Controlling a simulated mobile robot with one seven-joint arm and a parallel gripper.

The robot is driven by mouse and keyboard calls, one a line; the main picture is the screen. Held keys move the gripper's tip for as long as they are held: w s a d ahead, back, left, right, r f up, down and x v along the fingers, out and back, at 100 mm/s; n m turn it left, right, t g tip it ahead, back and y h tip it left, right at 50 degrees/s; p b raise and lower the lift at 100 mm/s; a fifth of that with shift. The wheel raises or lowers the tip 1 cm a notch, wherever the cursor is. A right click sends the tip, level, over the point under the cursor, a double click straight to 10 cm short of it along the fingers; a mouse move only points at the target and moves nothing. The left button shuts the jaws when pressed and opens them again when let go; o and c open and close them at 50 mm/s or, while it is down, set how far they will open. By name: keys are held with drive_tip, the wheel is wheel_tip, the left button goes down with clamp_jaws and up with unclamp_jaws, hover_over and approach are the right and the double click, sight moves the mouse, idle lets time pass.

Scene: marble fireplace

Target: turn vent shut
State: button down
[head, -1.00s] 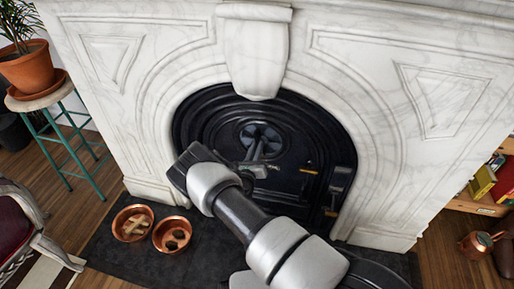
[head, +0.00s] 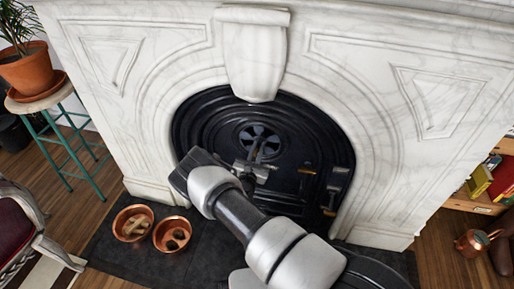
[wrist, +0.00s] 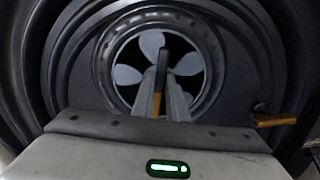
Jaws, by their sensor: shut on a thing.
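The round vent (head: 258,139) sits in the black arched fireplace cover, with pale grey petal shapes around its middle. In the wrist view the vent (wrist: 125,75) faces me, ringed by a dark rim. A dark upright bar, the vent's handle (wrist: 162,46), stands at its centre. My gripper (head: 256,154) is at the vent's middle. In the wrist view my gripper (wrist: 163,82) is shut on the handle, one finger on each side. My fingers hide the lower middle of the vent. I cannot tell whether the petals are openings or solid plate.
A brass-coloured latch (head: 307,170) sticks out to the right of the vent; it also shows in the wrist view (wrist: 274,121). White marble (head: 350,110) surrounds the cover. Two copper bowls (head: 133,223) (head: 172,234) stand on the dark hearth at left.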

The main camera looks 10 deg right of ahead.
drive_tip(key=shift+m, duration=0.5)
drive_tip(key=c, duration=1.7)
unclamp_jaws()
drive_tip(key=shift+c, duration=0.2)
drive_tip(key=shift+s, duration=0.15)
drive_tip(key=p+v, duration=0.3)
drive_tip(key=v, duration=1.4)
drive_tip(key=shift+s+f, duration=0.1)
